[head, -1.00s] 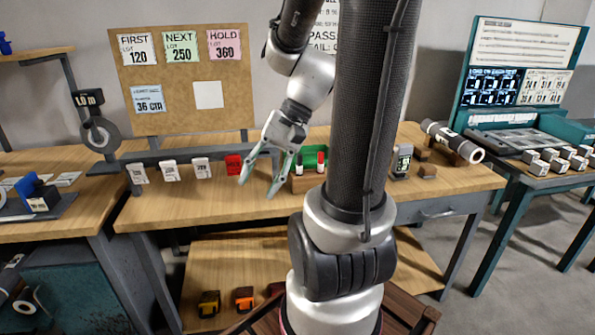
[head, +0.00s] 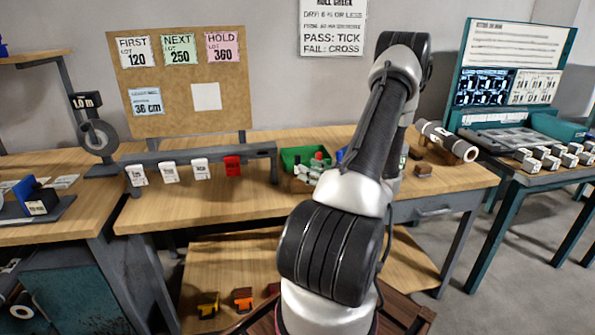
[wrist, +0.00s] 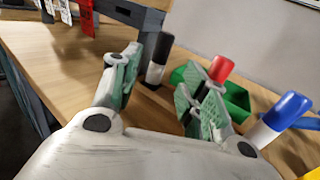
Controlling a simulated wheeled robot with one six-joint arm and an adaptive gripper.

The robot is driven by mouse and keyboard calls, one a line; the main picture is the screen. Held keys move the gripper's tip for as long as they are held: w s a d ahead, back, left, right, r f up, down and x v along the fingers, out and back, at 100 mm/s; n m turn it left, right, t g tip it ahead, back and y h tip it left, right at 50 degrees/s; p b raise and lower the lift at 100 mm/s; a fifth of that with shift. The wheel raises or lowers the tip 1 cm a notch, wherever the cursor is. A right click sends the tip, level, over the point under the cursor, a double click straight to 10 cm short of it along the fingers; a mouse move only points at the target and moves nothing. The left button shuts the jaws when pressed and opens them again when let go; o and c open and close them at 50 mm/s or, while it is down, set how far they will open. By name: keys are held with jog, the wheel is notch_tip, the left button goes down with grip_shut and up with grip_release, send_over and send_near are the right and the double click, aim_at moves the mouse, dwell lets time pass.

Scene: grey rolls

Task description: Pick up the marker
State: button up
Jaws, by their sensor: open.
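Several capped markers stand upright on the bench. In the wrist view, a black-capped marker (wrist: 158,58) stands ahead, showing between my gripper's fingers. A red-capped marker (wrist: 221,68) is beyond the right finger, which hides its lower part. A blue-capped marker (wrist: 285,117) stands farther right. My gripper (wrist: 162,78) is open, with green-padded fingers apart and nothing held. In the head view, my arm hides most of the gripper and marker area; the red cap (head: 318,156) and a bit of the blue cap (head: 340,156) show.
A green bin (head: 290,158) sits behind the markers. A grey rail (head: 205,152) with white tags and a red tag (head: 232,166) stands left. A large roll (head: 447,141) lies on the right. The bench front (head: 190,205) is clear left of the arm.

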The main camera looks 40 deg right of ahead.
aim_at(297, 166)
jog(key=w, duration=0.6)
jog(key=shift+w+a+f, duration=0.1)
jog(key=shift+a+f, duration=0.05)
jog(key=shift+f, duration=0.1)
grip_shut()
